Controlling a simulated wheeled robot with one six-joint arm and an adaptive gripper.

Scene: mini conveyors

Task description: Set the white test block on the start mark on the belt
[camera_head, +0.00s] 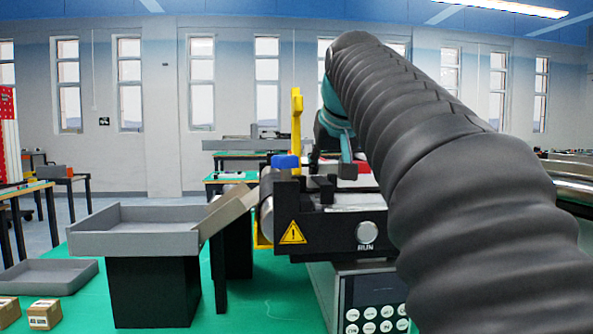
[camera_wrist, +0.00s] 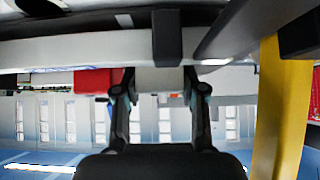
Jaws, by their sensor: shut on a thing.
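My gripper (camera_wrist: 159,76) is shut on the white test block (camera_wrist: 158,82), which shows pale between the two fingers in the wrist view. That view is upside down. The block is close to the pale band of the belt (camera_wrist: 80,50); I cannot tell whether they touch. In the head view my gripper (camera_head: 345,158) is over the conveyor (camera_head: 335,225), mostly hidden behind my black ribbed arm. The block cannot be made out there. I cannot make out the start mark in either view.
A red thing (camera_wrist: 97,81) is beside the gripper at the belt. A yellow post (camera_head: 296,130) and a blue part (camera_head: 286,161) stand at the conveyor's left end. A grey tray (camera_head: 130,240) on a black stand is left of it. Small cartons (camera_head: 44,313) lie front left.

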